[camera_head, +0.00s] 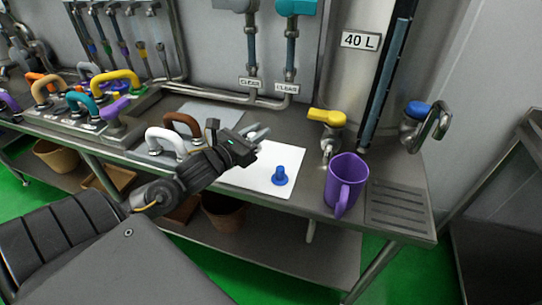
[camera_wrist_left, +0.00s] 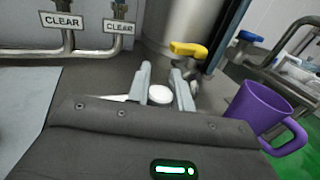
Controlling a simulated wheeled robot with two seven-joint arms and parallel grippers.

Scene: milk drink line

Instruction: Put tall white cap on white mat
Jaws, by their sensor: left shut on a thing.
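My left gripper (camera_head: 258,133) is over the back part of the white mat (camera_head: 290,157) on the steel counter. In the left wrist view its two fingers (camera_wrist_left: 164,88) are closed around a white cap, whose round white top (camera_wrist_left: 160,94) shows between them. The wrist housing hides the cap's lower part, and the cap is hidden in the head view, so I cannot tell whether it touches the mat. A blue cap (camera_head: 280,175) stands upright on the right part of the mat. My right gripper is not in view.
A purple mug (camera_head: 345,181) stands right of the mat, also in the wrist view (camera_wrist_left: 262,108). A yellow-handled tap (camera_head: 327,118) is behind it. White (camera_head: 165,143) and brown (camera_head: 182,122) handles stand left of the mat. The mat's front is bare beside the blue cap.

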